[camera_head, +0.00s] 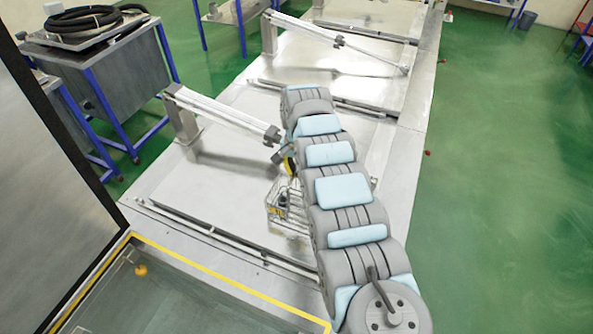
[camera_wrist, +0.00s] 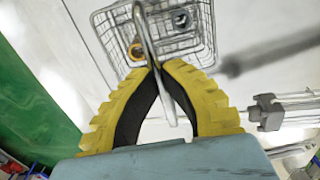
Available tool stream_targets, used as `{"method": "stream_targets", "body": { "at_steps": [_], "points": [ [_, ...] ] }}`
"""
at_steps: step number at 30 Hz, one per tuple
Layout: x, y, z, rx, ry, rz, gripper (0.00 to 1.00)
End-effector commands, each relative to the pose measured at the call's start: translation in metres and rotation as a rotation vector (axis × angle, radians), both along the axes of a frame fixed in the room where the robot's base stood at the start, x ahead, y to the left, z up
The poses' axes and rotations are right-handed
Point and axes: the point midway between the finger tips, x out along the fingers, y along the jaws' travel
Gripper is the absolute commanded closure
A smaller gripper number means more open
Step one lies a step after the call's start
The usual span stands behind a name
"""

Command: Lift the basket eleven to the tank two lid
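A wire basket (camera_head: 285,207) with small dark and yellow items inside is beside my arm, over a large flat metal lid (camera_head: 205,195). In the wrist view the basket (camera_wrist: 209,42) lies beyond my fingertips, and its metal handle (camera_wrist: 152,35) passes between them. My gripper (camera_wrist: 160,68), with yellow ribbed fingers, has its tips closed together at the handle. In the head view only a small yellow part of my gripper (camera_head: 289,162) shows; my arm hides the rest. I cannot read any number on the basket or lid, nor tell whether the basket touches the lid.
A lid arm on a post (camera_head: 222,112) reaches close to my gripper. An open tank with a yellow-edged rim (camera_head: 225,284) lies in front. Another lid (camera_head: 335,58) is behind. A blue-legged cart (camera_head: 105,75) stands left. Green floor at right is clear.

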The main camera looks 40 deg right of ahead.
Motion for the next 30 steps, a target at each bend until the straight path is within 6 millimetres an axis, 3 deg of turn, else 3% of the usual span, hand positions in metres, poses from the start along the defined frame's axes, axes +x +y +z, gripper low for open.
{"method": "stream_targets", "body": {
  "at_steps": [30],
  "points": [
    [0.001, 0.000, -0.014, -0.001, -0.002, 0.001, 1.00]
  ]
}}
